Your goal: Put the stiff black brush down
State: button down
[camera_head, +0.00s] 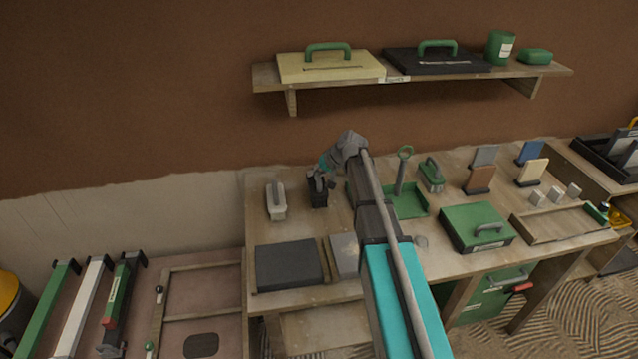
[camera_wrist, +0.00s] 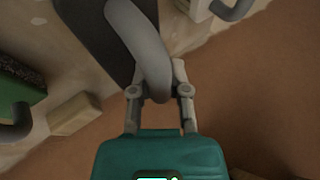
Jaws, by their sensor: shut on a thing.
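The stiff black brush (camera_head: 319,196) is at the back left of the workbench (camera_head: 297,220), directly below my gripper (camera_head: 322,179). I cannot tell whether its base touches the bench top. In the wrist view the brush (camera_wrist: 95,20) is a dark block with a curved grey handle, and my gripper (camera_wrist: 159,92) is shut on that handle. Part of the handle is hidden between the fingers.
A pale brush (camera_head: 277,201) stands close to the left. A black flat block (camera_head: 288,265) lies in front. A green tray (camera_head: 410,204) is to the right, partly behind my arm. The shelf (camera_head: 400,80) overhangs the back. Some bench top is bare around the pale brush.

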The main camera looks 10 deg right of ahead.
aim_at(315, 182)
jog(key=shift+f+b, duration=1.1)
jog(key=shift+f, duration=0.3)
jog(key=shift+f, duration=0.15)
jog(key=c, duration=0.6)
grip_release()
jog(key=shift+r, duration=0.3)
jog(key=shift+p+v, duration=0.95)
jog(key=shift+v, duration=0.1)
jog(key=p+v, duration=0.7)
jog(key=v, duration=0.2)
jog(key=shift+s+d+r, duration=0.2)
jog(key=shift+s+d, duration=0.1)
